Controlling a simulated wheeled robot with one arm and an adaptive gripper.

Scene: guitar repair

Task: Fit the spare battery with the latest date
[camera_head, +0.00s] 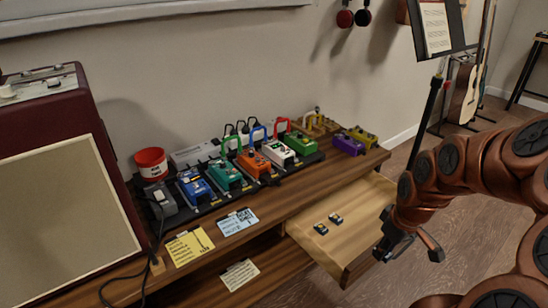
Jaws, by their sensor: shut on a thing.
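Two small dark batteries (320,228) lie apart in the open wooden drawer (365,207), the second battery (335,218) just behind. Their dates are too small to read. My gripper (408,246) is at the drawer's outer front edge, right of the batteries. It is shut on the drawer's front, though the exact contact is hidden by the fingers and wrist. Several coloured pedals stand on a dark board (205,205) on the bench; a blue pedal (195,187) and an orange pedal (254,163) are among them. No open battery compartment can be made out.
A yellow note (189,247) and a blue-white card (238,222) lie at the bench (285,192) front. Another paper (240,275) is on the lower shelf. A large amplifier (65,190) stands left, a red tin (151,162) beside the board. Floor right of the drawer is open.

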